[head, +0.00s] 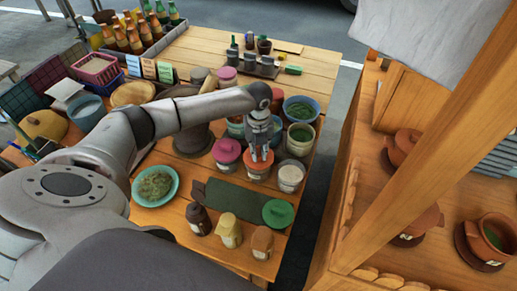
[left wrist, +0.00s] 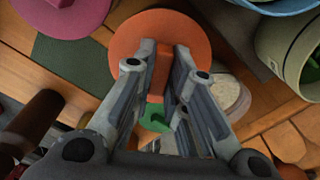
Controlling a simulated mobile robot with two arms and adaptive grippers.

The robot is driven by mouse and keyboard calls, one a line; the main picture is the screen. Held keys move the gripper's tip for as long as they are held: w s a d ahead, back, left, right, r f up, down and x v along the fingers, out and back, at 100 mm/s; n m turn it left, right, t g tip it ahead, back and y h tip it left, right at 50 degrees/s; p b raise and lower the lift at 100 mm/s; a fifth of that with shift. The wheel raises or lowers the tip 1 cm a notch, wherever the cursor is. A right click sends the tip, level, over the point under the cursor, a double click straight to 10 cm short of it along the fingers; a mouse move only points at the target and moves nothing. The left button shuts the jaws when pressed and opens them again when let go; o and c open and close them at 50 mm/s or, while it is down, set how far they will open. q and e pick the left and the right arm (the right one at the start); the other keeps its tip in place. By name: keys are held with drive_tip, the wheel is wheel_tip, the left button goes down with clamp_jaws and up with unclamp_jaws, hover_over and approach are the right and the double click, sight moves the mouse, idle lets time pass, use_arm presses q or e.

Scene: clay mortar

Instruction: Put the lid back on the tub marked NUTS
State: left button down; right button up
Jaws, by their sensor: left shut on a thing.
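My left gripper (head: 262,152) points down and is shut on the upright knob of an orange lid (head: 252,160). The orange lid also shows in the left wrist view (left wrist: 190,38), with its knob between the fingers (left wrist: 160,95). In the head view the lid is directly over or on a tub (head: 257,173); I cannot tell whether it is seated. The gripper hides part of the lid. No NUTS label is readable. A pink-lidded tub (head: 227,151) stands to the left and a pale-topped tub (head: 290,176) to the right. My right gripper is not in view.
A tub with green contents (head: 300,138) and a blue bowl (head: 301,110) stand behind. A dark green board (head: 236,205), a green lid (head: 278,213) and several small jars (head: 229,231) lie in front. A wooden post (head: 430,140) rises at right.

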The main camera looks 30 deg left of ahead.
use_arm(q)
drive_tip(key=shift+p, duration=0.3)
idle(0.7)
drive_tip(key=c, duration=1.4)
unclamp_jaws()
drive_tip(key=shift+o, duration=0.2)
drive_tip(key=o, duration=0.5)
drive_tip(key=shift+c, duration=0.2)
drive_tip(key=shift+r+p, duration=3.5)
